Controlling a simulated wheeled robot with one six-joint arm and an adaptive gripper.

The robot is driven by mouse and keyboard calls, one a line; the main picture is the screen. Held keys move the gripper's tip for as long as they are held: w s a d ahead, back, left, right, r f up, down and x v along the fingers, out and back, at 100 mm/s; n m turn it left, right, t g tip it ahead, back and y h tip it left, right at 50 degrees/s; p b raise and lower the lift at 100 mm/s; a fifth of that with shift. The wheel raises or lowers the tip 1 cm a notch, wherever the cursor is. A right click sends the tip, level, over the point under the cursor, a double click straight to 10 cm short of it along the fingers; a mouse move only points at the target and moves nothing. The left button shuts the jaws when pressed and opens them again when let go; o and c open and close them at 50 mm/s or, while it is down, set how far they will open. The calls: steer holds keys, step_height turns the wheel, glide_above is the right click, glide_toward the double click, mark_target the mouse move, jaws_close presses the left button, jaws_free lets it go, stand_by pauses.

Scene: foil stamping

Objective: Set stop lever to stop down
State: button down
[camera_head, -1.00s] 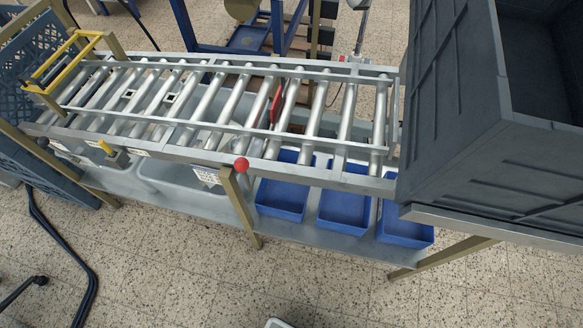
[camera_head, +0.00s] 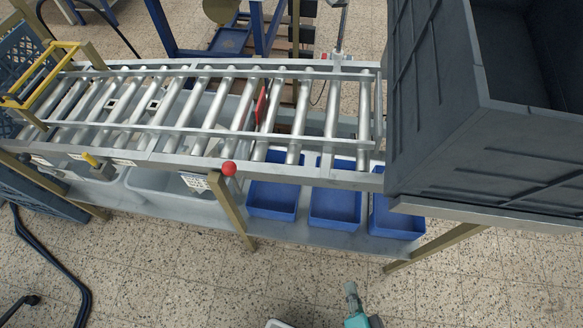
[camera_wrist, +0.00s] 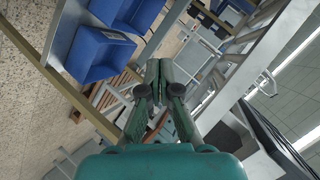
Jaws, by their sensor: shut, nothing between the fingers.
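The stop lever shows in the head view as a red ball knob (camera_head: 229,169) at the front rail of the roller conveyor (camera_head: 170,145). A red plate (camera_head: 262,105) stands up between the rollers behind it. Whether the knob and the plate are joined is hidden by the rail. My gripper (camera_wrist: 158,72) is shut and empty in the wrist view, with blue bins beyond it to the upper left. No red knob can be made out there. A teal part of my arm shows at the bottom of the head view, well below the conveyor and apart from the knob.
Blue bins (camera_head: 335,210) stand on a shelf under the conveyor. A tan leg (camera_head: 232,212) stands just below the knob. A big dark crate (camera_head: 440,110) fills the right side. The speckled floor in front is mostly clear.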

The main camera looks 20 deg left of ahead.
steer(key=w+a+r+n+g+y, duration=0.1)
steer(key=w+a+r+g+y, duration=0.2)
steer(key=w+a+r+y, duration=0.3)
steer(key=w+a+r+n+g+y, duration=0.1)
steer(key=w+a+r+g+y, duration=0.3)
steer(key=a, duration=0.5)
step_height(320, 180, up, 8)
steer(key=w+a+n+g+y, duration=0.1)
steer(key=a+n+g+y, duration=0.1)
steer(key=n+g+y, duration=0.2)
steer(key=shift+f+g, duration=0.15)
steer(key=shift+g, duration=0.15)
steer(key=a+r, duration=0.2)
steer(key=a, duration=1.1)
steer(key=shift+s+a+r, duration=0.2)
steer(key=shift+a+r, duration=0.1)
steer(key=shift+a+r, duration=0.1)
